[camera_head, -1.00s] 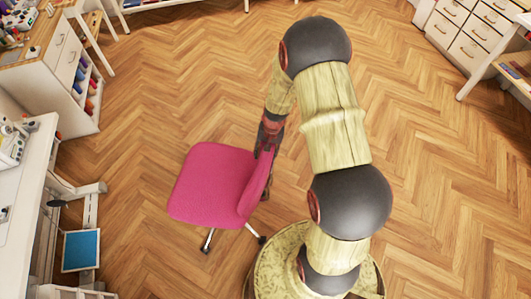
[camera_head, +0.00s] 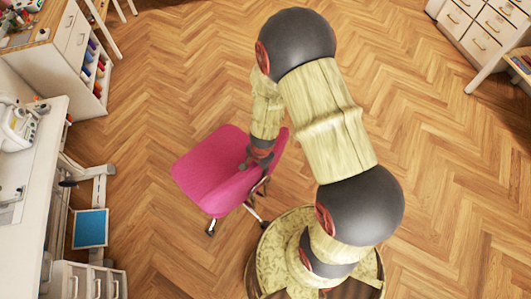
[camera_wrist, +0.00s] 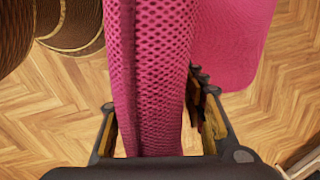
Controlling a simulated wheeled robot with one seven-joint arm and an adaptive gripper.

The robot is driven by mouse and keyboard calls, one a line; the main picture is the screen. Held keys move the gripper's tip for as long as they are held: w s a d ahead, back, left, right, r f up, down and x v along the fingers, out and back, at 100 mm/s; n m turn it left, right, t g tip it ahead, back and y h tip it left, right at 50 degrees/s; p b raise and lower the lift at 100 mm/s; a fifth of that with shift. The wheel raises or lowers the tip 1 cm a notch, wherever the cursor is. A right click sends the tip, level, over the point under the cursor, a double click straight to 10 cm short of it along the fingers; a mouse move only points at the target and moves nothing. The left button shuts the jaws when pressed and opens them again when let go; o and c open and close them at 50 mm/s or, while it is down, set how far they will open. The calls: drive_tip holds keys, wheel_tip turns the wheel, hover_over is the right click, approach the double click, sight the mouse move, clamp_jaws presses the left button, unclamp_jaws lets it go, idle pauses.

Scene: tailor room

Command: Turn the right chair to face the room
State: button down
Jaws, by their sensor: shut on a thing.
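The pink chair (camera_head: 212,170) stands on the wood floor in the head view, left of my base. Its seat lies toward the left and its backrest (camera_head: 274,150) is on the side toward my arm. My gripper (camera_head: 258,164) is at the backrest. In the wrist view the mesh backrest (camera_wrist: 152,70) runs down between the fingers of my gripper (camera_wrist: 160,125), which is shut on it. The seat (camera_wrist: 228,40) shows to the right there. Part of the chair's base is hidden under the seat.
A white sewing table (camera_head: 28,200) with a machine stands along the left edge. A blue-topped pedal (camera_head: 90,228) is on the floor below it. A cabinet with spools (camera_head: 75,60) is at upper left, and white drawers (camera_head: 485,35) at upper right. The middle floor is clear.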

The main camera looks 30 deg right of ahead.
drive_tip(key=shift+s+a+m+h+p, duration=0.15)
drive_tip(key=shift+a+m+p, duration=1.15)
drive_tip(key=shift+a, duration=1.55)
drive_tip(key=shift+w+a+m+h+p, duration=0.1)
drive_tip(key=shift+a+m+h+p, duration=0.15)
drive_tip(key=shift+a+m+p, duration=1.8)
drive_tip(key=shift+s+a+m+h+p, duration=0.15)
drive_tip(key=shift+a+m+p, duration=0.4)
drive_tip(key=shift+a, duration=3.05)
drive_tip(key=shift+w, duration=0.1)
drive_tip(key=c, duration=1.1)
unclamp_jaws()
drive_tip(key=shift+o, duration=0.4)
drive_tip(key=shift+s+a+r, duration=0.1)
drive_tip(key=shift+s+r, duration=0.1)
drive_tip(key=shift+r, duration=1.65)
drive_tip(key=shift+s+a+r, duration=0.1)
drive_tip(key=shift+s+r, duration=0.1)
drive_tip(key=shift+r, duration=1.6)
